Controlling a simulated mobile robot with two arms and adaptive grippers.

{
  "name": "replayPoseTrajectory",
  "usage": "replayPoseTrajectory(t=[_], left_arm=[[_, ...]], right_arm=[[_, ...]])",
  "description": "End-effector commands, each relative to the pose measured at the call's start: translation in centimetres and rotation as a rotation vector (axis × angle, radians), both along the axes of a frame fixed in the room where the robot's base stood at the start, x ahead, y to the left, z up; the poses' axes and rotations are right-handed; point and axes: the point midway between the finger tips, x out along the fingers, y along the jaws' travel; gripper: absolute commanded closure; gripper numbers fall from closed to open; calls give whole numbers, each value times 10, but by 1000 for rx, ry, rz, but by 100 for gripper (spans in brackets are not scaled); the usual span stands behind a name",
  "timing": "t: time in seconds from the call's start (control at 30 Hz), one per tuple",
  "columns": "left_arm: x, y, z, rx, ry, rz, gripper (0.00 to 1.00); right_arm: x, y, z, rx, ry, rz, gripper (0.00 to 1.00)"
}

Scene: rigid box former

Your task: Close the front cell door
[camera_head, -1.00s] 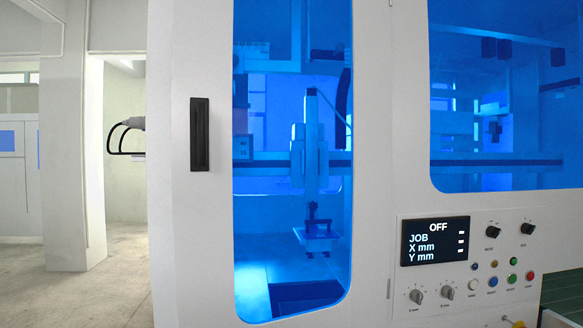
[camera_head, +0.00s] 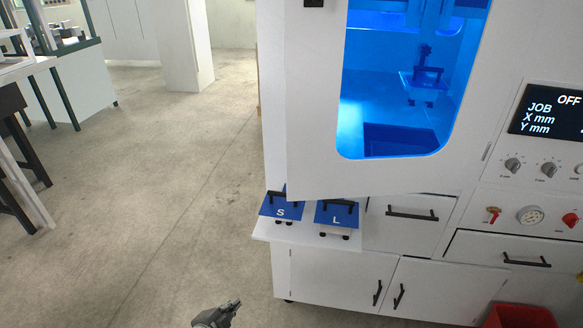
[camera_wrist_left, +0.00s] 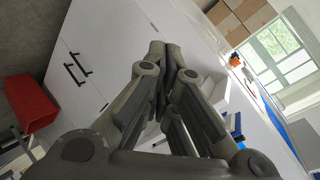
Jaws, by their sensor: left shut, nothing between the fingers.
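The front cell door (camera_head: 312,110) is a white panel with a blue-tinted window. It appears ajar, its free left edge standing out from the cell and its lower edge overhanging the shelf. Only the lower end of its black handle (camera_head: 314,3) shows at the top edge of the head view. My left gripper (camera_head: 232,306) is low at the bottom of the head view, left of the cabinet and well below the door, apart from it. In the left wrist view its fingers (camera_wrist_left: 165,65) are shut and empty. My right gripper is not in view.
Blue plates marked S (camera_head: 282,211) and L (camera_head: 336,219) sit on a white shelf (camera_head: 262,237) under the door. Below are cabinet doors with black handles. A red bin (camera_head: 520,317) stands at lower right. Floor (camera_head: 150,200) to the left is clear; tables stand at far left.

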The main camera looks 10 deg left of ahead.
Motion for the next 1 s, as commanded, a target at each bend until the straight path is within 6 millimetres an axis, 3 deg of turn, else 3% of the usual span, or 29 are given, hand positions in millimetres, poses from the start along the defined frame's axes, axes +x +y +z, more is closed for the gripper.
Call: replayPoseTrajectory(t=[0.03,0.1,0.2,0.3,0.4,0.5,0.67,1.0], left_arm=[[25,-11,63,52,-103,-81,100],[46,-28,131,123,-232,-182,100],[60,-56,217,218,-397,-311,100],[61,-80,282,293,-526,-406,100],[56,-97,323,345,-614,-471,100],[52,-106,342,372,-658,-502,100],[59,-113,349,380,-673,-510,100],[108,-140,349,376,-671,-506,100]], right_arm=[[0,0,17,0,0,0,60],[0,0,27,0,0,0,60],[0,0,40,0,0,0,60],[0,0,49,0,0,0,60],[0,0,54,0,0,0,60],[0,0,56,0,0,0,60],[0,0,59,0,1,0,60],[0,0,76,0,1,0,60]])
